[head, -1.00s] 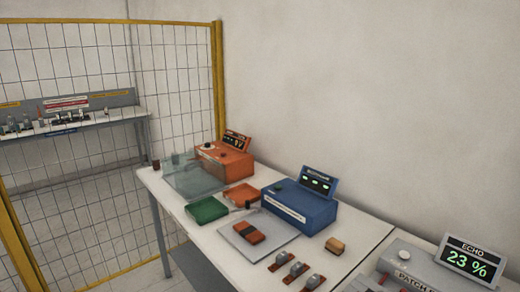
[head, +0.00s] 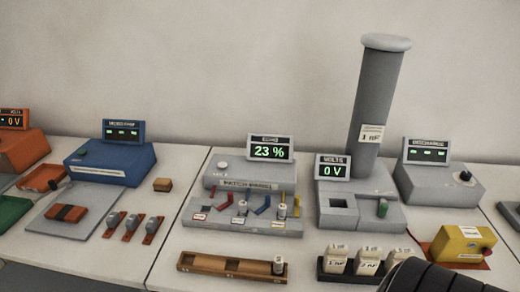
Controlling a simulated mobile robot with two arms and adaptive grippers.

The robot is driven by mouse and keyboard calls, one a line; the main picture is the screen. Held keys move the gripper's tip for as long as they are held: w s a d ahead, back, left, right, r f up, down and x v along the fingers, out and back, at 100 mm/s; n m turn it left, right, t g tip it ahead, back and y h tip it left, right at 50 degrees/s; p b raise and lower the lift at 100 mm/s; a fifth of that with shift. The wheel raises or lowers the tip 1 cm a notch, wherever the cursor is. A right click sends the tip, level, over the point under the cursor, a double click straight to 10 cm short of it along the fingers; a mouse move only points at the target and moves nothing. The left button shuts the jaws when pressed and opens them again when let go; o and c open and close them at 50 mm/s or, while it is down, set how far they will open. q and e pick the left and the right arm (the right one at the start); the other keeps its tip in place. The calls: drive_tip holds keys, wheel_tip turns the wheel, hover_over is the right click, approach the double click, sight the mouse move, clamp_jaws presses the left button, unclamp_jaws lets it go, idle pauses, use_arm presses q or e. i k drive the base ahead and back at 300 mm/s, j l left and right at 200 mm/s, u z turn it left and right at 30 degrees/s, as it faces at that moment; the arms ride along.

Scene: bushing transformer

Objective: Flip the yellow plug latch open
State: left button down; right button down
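The patch panel (head: 232,228) is a grey stepped unit in the middle of the head view, below the ECHO screen (head: 270,149) reading 23 %. A small yellow latch (head: 297,203) stands at the panel's right end, beside a grey plug (head: 282,210). It looks raised, but its exact position is too small to tell. A blue latch (head: 263,206) and another grey plug (head: 241,209) are further left on the panel. Neither gripper shows in the view. A dark ribbed part, probably of my own arm, fills the lower right corner.
A wooden tray (head: 222,268) with one plug (head: 279,265) lies in front of the panel. To the right are the VOLTS unit (head: 340,212) with a tall grey column (head: 375,110), bottle-like blocks in a black rack (head: 350,278), and a yellow box (head: 461,246).

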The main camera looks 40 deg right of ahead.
sight(297, 214)
drive_tip(key=z, duration=1.65)
